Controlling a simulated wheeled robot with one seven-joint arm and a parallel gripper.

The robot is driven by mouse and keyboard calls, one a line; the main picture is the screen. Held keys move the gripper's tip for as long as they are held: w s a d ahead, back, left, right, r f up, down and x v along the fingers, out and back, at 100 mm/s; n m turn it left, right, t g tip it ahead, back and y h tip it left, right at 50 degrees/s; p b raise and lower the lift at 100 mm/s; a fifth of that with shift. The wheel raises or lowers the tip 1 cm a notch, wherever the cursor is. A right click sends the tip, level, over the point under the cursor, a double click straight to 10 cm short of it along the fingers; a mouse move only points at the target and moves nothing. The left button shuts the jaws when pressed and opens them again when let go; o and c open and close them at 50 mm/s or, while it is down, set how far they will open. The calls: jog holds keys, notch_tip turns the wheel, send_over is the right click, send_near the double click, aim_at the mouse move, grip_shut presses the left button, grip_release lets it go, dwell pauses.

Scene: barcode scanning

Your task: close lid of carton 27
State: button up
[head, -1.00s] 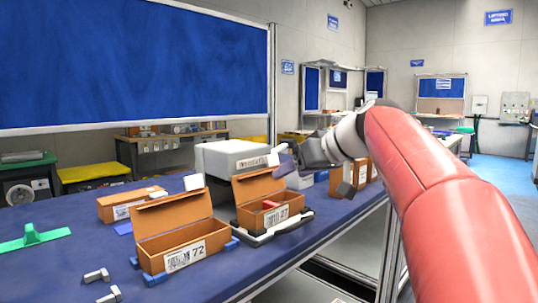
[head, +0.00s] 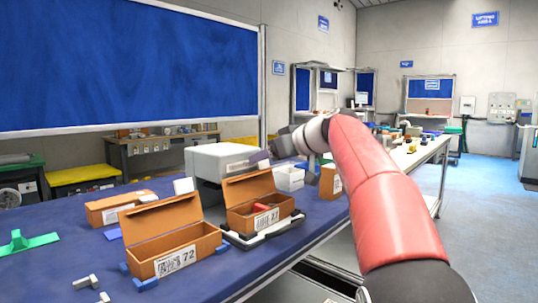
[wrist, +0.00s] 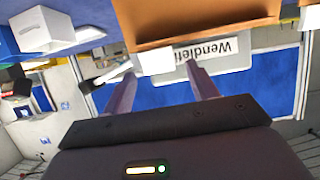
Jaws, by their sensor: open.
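Carton 27 (head: 262,226) is a brown box on the blue table, with a 27 label on its front. Its lid (head: 247,187) stands raised, leaning back, and something red shows inside. My gripper (head: 262,158) is above the lid's upper right edge, in front of the white machine; its fingers are hard to make out there. In the wrist view, upside down, my open gripper (wrist: 163,90) has two spread fingers with nothing between them. A brown panel, apparently the lid (wrist: 200,18), lies just beyond the fingertips. I cannot tell whether they touch.
Open carton 72 (head: 178,256) stands in front left, and a closed carton (head: 108,208) is behind it. A white machine (head: 215,163) stands behind carton 27. A white bin (head: 289,178) and another brown carton (head: 330,181) are to the right.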

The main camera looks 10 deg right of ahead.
grip_shut()
dwell(0.4)
jog(key=shift+f+b, duration=0.15)
jog(key=shift+b, duration=0.2)
